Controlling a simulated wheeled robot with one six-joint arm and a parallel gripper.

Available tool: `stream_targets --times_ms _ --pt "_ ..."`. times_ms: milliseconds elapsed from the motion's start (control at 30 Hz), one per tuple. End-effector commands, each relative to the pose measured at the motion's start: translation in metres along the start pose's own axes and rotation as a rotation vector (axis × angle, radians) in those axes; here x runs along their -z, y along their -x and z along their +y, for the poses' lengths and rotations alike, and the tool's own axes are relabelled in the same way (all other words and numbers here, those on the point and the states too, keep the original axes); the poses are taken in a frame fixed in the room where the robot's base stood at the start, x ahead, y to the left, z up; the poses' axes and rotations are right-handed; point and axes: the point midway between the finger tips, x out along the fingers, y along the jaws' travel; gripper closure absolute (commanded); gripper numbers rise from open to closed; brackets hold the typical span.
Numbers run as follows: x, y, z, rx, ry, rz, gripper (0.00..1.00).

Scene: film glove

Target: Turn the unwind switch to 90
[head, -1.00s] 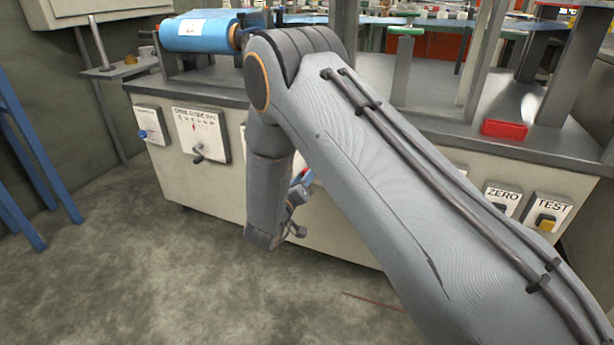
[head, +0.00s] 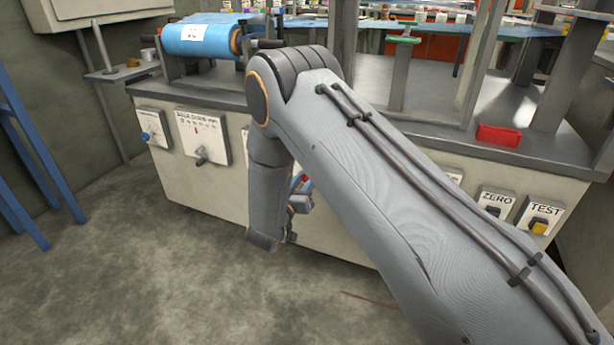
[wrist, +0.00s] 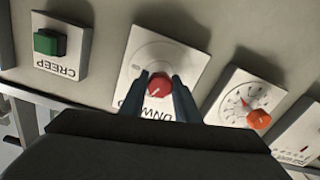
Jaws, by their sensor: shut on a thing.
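The unwind switch is a red round knob (wrist: 160,85) on a white plate (wrist: 150,50) in the wrist view. The plate's lettering is partly covered by my gripper, and its "NWI" part shows. My gripper (wrist: 160,88) has its two dark fingers on either side of the red knob and is shut on it. The knob's pointer mark is too small to read surely. In the head view my arm hides the switch, and the gripper end (head: 299,195) shows only in part beside my wrist.
In the wrist view a green CREEP button (wrist: 49,42) is at the left and an orange dial knob (wrist: 259,119) at the right, close to my fingers. In the head view a blue roll (head: 199,39) lies on the machine, with ZERO (head: 495,201) and TEST (head: 540,217) switches at right.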

Motion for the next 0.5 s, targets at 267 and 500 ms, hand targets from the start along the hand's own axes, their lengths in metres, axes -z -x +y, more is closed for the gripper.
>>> stream_targets --times_ms 267,500 --pt "0.0002 0.0002 0.0022 -0.003 -0.259 -0.002 0.93" --pt "0.0001 0.0002 0.0021 -0.003 -0.487 -0.001 0.93"
